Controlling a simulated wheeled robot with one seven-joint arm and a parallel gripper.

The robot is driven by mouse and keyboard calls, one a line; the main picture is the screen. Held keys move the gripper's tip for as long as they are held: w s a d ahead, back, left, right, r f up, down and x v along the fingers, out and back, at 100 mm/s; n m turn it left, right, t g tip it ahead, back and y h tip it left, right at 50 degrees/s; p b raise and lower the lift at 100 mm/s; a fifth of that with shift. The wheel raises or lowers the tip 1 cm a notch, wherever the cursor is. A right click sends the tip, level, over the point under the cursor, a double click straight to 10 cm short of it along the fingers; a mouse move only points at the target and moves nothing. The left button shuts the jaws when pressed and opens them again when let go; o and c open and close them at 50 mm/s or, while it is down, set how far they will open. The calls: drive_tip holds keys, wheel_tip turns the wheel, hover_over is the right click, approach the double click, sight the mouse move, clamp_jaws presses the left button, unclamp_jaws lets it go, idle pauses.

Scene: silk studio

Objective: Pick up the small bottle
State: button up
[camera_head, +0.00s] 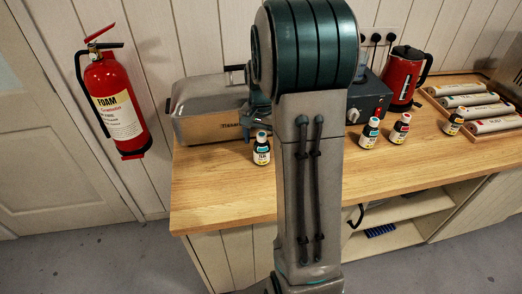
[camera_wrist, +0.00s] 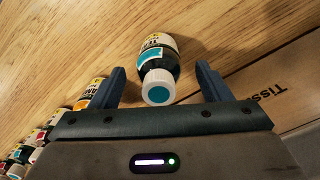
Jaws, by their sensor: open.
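A small dark bottle with a white cap, teal cap top and teal-and-white label (camera_head: 262,149) stands on the wooden worktop (camera_head: 215,185), left of my arm. In the wrist view the same bottle (camera_wrist: 160,60) shows cap toward the camera, in line with the gap between the fingers. My gripper (camera_wrist: 162,82) is open and empty, with one finger on each side of the bottle's cap and clear room at both sides. Whether the fingertips reach down around the bottle is hard to tell. In the head view my arm hides most of the gripper (camera_head: 256,112).
More small bottles (camera_head: 370,132) (camera_head: 399,130) (camera_head: 454,123) stand to the right; several line the wrist view's lower left (camera_wrist: 68,106). A red kettle (camera_head: 404,78) and a tray of rolls (camera_head: 480,105) are further right.

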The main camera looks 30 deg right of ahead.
drive_tip(key=shift+f, duration=0.4)
drive_tip(key=c, duration=1.1)
drive_tip(key=shift+c, duration=0.2)
